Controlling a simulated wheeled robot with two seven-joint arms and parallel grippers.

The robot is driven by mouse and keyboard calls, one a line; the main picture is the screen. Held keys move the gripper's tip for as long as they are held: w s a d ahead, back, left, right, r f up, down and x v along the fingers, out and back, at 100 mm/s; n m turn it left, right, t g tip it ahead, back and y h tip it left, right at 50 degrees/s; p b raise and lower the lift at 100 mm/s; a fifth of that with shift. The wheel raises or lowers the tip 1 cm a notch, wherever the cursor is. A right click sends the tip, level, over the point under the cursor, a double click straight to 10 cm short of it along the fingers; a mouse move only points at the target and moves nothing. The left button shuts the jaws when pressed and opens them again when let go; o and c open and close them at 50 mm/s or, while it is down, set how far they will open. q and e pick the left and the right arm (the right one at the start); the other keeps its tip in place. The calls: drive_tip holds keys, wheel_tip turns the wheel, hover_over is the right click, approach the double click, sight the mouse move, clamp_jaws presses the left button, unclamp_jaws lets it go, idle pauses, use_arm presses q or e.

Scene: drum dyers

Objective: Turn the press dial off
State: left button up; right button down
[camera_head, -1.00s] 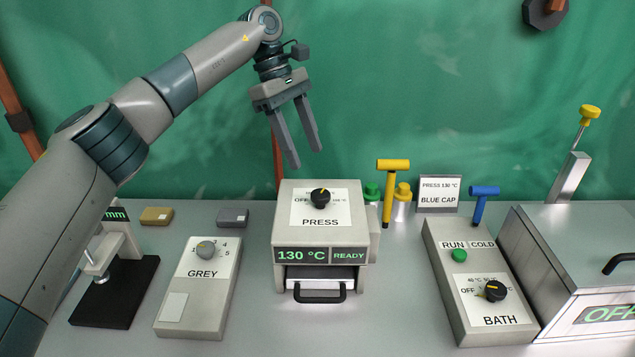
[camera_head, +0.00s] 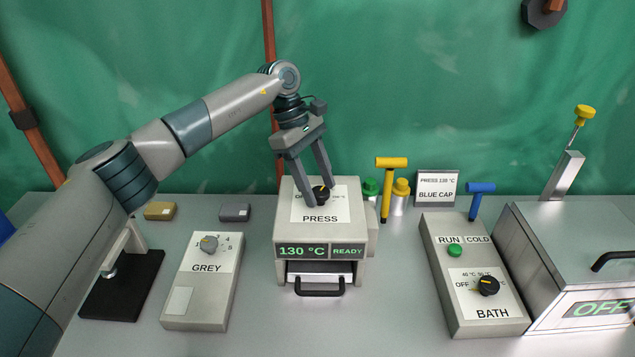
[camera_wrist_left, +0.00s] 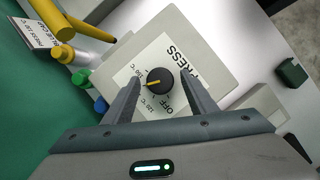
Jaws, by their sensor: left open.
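The press (camera_head: 320,214) is a light grey box with a white label reading PRESS and a display of 130 °C and READY. Its black dial (camera_head: 321,194) with a yellow pointer sits on top. In the left wrist view the dial (camera_wrist_left: 154,84) has its pointer aimed away from OFF, toward a temperature mark. My left gripper (camera_head: 320,193) is open above the press, one finger to either side of the dial in the picture. In the wrist view my left gripper (camera_wrist_left: 158,88) shows both fingers apart, with the dial between their tips. I cannot tell if they touch it. My right gripper is not in view.
The GREY box (camera_head: 205,280) stands left of the press. The BATH box (camera_head: 473,275) and a metal tank (camera_head: 570,240) stand to the right. A yellow T-handle (camera_head: 389,185), capped bottles (camera_head: 400,197) and a sign (camera_head: 436,188) stand just right of the press.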

use_arm(q)
drive_tip(key=c, duration=1)
drive_tip(key=shift+c, duration=0.2)
